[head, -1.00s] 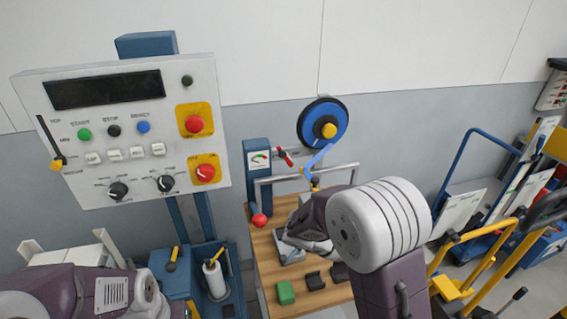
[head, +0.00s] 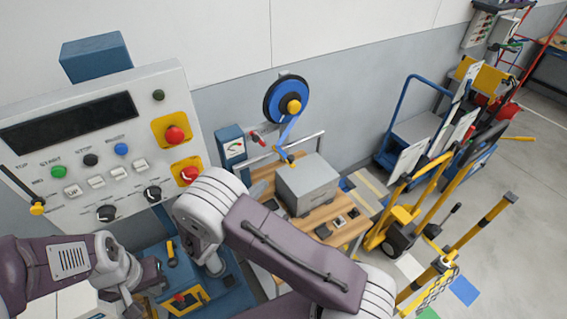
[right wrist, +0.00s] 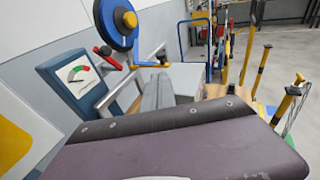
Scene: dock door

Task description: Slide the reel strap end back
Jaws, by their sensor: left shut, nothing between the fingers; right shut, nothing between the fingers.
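The reel (head: 286,100) is a blue disc with a yellow hub, mounted on the wall; it also shows in the right wrist view (right wrist: 113,28). Its blue strap (head: 288,132) hangs down to a small yellow and dark end (head: 289,159) near a metal rail; the end shows too in the right wrist view (right wrist: 162,56). My left gripper (head: 153,283) is shut and empty at the lower left, well away from the strap. My right arm crosses the middle foreground, its wrist bent down left of the wooden table; its gripper is hidden.
A grey box (head: 307,188) stands on the wooden table (head: 262,184) below the strap end. A gauge post (head: 233,150) is left of the rail. A control panel (head: 95,150) fills the left. Carts and yellow-framed equipment (head: 405,215) stand at right.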

